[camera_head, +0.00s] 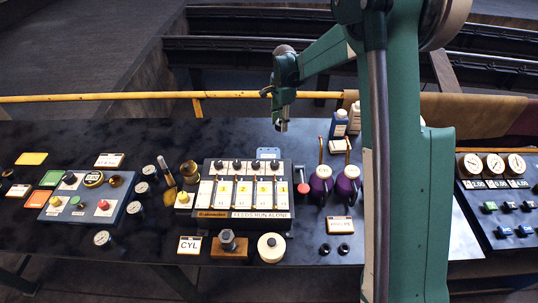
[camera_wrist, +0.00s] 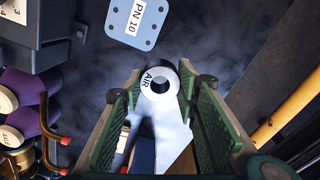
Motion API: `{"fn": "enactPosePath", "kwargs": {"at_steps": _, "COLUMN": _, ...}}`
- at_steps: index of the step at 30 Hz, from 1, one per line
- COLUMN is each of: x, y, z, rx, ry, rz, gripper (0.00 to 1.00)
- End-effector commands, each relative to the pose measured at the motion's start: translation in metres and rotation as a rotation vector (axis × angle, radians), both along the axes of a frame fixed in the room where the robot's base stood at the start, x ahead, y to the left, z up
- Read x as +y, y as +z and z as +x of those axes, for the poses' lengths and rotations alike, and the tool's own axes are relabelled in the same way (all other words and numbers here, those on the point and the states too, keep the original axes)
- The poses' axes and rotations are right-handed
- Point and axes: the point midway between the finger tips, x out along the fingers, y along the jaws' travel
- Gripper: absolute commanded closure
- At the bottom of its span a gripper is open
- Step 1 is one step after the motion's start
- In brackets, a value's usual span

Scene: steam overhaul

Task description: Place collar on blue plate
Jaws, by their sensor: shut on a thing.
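In the head view the plate (camera_head: 268,153) lies behind the panel box. My gripper (camera_head: 282,119) hangs above and slightly right of it. The collar is too small to make out clearly there.
The panel box (camera_head: 243,215) with switches stands in front of the plate. Purple oil cans (camera_head: 320,180) with upright spouts stand to the right, near bottles (camera_head: 339,124). A yellow rail (camera_head: 120,97) runs behind the bench. Dark bench surface (camera_head: 225,135) is clear left of the plate.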

Motion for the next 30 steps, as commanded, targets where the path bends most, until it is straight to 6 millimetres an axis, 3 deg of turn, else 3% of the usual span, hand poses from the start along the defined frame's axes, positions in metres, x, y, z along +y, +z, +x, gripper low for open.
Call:
{"fn": "enactPosePath", "kwargs": {"at_steps": 6, "x": 0.038, "y": 0.004, "z": -0.049, "rx": 0.000, "ry": 0.004, "rz": 0.000, "gripper": 0.89}}
{"fn": "enactPosePath", "kwargs": {"at_steps": 12, "x": 0.053, "y": 0.004, "z": -0.073, "rx": 0.000, "ry": 0.003, "rz": 0.000, "gripper": 0.89}}
{"fn": "enactPosePath", "kwargs": {"at_steps": 25, "x": 0.056, "y": 0.004, "z": -0.077, "rx": 0.000, "ry": 0.003, "rz": 0.000, "gripper": 0.89}}
{"fn": "enactPosePath", "kwargs": {"at_steps": 30, "x": 0.056, "y": -0.005, "z": -0.076, "rx": 0.000, "ry": 0.003, "rz": 0.000, "gripper": 0.89}}
